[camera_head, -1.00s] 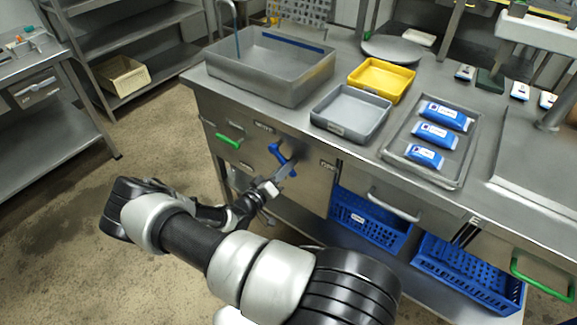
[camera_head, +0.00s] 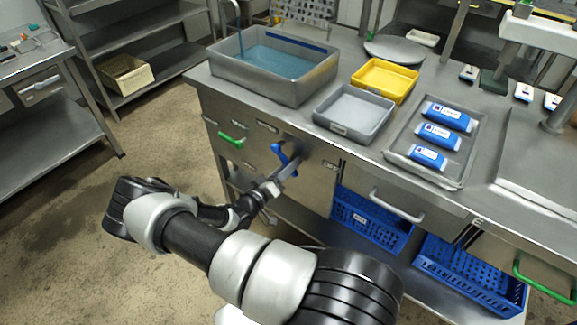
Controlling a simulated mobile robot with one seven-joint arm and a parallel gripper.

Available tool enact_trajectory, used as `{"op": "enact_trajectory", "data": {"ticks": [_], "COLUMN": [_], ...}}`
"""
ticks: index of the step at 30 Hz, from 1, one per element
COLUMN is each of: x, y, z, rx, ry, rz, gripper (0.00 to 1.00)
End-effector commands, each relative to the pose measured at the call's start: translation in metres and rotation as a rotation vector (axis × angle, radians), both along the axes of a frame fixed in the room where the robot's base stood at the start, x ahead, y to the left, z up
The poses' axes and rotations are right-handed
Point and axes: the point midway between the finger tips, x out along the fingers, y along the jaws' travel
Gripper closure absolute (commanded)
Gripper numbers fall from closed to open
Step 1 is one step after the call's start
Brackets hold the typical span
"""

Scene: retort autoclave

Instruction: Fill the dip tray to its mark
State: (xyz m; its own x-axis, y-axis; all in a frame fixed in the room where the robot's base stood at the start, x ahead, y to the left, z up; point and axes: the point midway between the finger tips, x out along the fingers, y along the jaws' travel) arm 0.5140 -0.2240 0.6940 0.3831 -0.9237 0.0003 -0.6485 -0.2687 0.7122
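The dip tray (camera_head: 285,92) is the large grey metal basin at the back left of the counter. Blue water (camera_head: 275,62) stands in it, and a thin blue stream (camera_head: 238,40) comes down at its left back corner. A darker blue line (camera_head: 283,41) runs along the inside of its far wall, above the water. A blue lever (camera_head: 281,152) sits on the cabinet front below the tray. My gripper (camera_head: 285,174) is at the lever's lower end; its fingers are too small to tell whether they are shut on it.
A grey bin (camera_head: 333,128), a yellow bin (camera_head: 408,93) and a metal tray (camera_head: 457,184) with blue pouches (camera_head: 437,136) stand to the right on the counter. Green handles (camera_head: 231,139) and blue crates (camera_head: 362,216) are on and under the cabinet front. The floor at left is clear.

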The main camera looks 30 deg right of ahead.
Motion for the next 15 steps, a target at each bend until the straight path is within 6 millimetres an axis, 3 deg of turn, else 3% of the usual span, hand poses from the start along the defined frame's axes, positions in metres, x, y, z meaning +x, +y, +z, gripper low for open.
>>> {"op": "enact_trajectory", "data": {"ticks": [5,15], "x": [-0.005,-0.036], "y": [0.016,0.090], "z": [0.001,0.001], "rx": [0.000,0.002], "ry": [0.000,0.001], "rz": [0.003,0.005], "gripper": [0.62,0.62]}}
